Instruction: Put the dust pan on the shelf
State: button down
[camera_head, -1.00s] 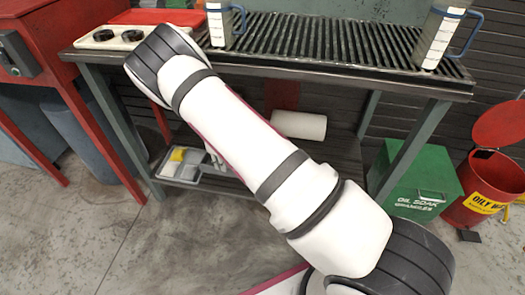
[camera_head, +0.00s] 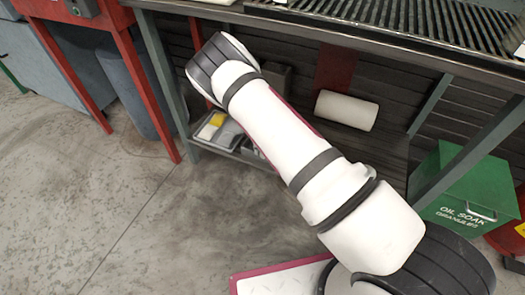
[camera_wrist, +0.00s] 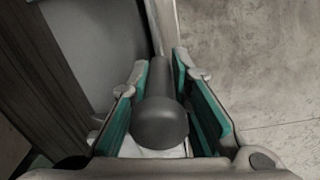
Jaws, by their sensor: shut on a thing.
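In the wrist view my gripper (camera_wrist: 160,72) is shut on a dark grey rounded handle, which I take as the dust pan's (camera_wrist: 160,122). The handle lies lengthwise between the teal finger pads, its blunt end towards the camera. A broad grey surface lies beyond it at upper left; I cannot tell whether it is the pan. In the head view my white arm hides the gripper. The dark lower shelf (camera_head: 388,160) runs under the workbench, partly behind my arm. A dark grey shape also shows behind the arm, too covered to identify.
A white roll (camera_head: 346,110) lies on the shelf. Bins with a yellow item (camera_head: 212,125) stand at its left end. The bench's top edge (camera_head: 330,32) is above. A green box (camera_head: 468,190) stands right, and a red frame (camera_head: 150,95) left. Floor is clear in front.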

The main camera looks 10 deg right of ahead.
jog(key=c, duration=1.5)
grip_release()
notch_tip(320, 180, up, 8)
jog(key=p, duration=0.3)
jog(key=shift+f, duration=0.15)
jog(key=shift+s, duration=0.15)
